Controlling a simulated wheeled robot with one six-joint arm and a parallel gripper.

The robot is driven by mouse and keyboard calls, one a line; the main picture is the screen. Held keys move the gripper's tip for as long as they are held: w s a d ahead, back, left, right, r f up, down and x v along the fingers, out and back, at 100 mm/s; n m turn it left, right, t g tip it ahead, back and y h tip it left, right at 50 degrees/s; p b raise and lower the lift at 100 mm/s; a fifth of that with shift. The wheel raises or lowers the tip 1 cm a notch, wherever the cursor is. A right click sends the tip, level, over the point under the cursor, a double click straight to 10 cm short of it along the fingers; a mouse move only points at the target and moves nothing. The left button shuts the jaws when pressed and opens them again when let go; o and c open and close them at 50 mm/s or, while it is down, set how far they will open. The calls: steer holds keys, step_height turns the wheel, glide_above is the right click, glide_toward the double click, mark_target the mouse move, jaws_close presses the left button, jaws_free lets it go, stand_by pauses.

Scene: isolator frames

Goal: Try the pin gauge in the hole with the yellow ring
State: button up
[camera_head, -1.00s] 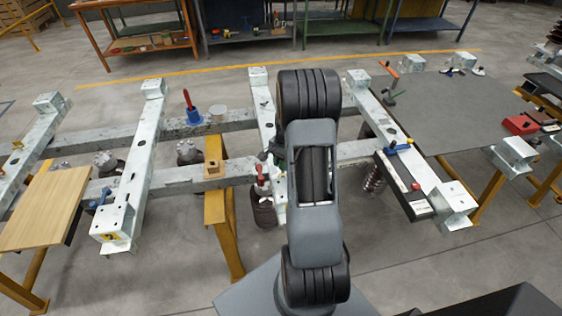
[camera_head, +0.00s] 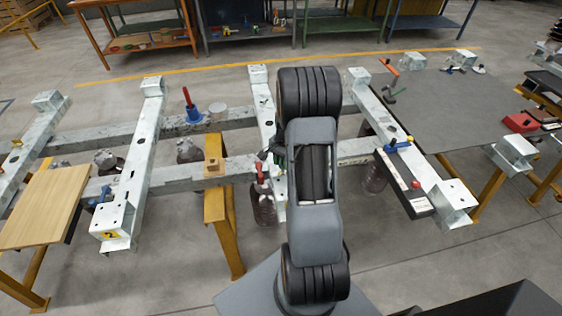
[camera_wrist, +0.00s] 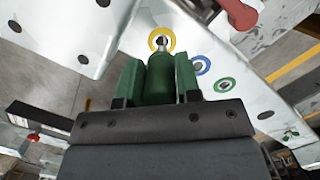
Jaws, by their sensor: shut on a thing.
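My gripper (camera_wrist: 159,80) is shut on the pin gauge (camera_wrist: 160,72), a green-handled piece with a short grey metal pin at its far end. The yellow ring (camera_wrist: 152,39) lies on a pale metal beam just beyond the handle. The pin's tip overlaps the hole inside the ring in the wrist view. I cannot tell whether the tip is in the hole or just above it. A blue ring (camera_wrist: 208,65) and a green ring (camera_wrist: 217,85) sit on the same beam, to the right. In the head view my arm hides most of the gripper and the rings.
A red-handled clamp (camera_wrist: 240,13) stands close to the yellow ring on the upper right; its red handle also shows in the head view (camera_head: 259,170). A blue cup with a red handle (camera_head: 193,114) stands on the rail. A wooden board (camera_head: 45,208) lies at left.

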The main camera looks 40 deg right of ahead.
steer(key=shift+f+b, duration=1.95)
steer(key=shift+f, duration=0.7)
stand_by(0.7)
steer(key=shift+r, duration=0.2)
stand_by(0.4)
steer(key=shift+r+p, duration=2.75)
steer(key=shift+r, duration=0.85)
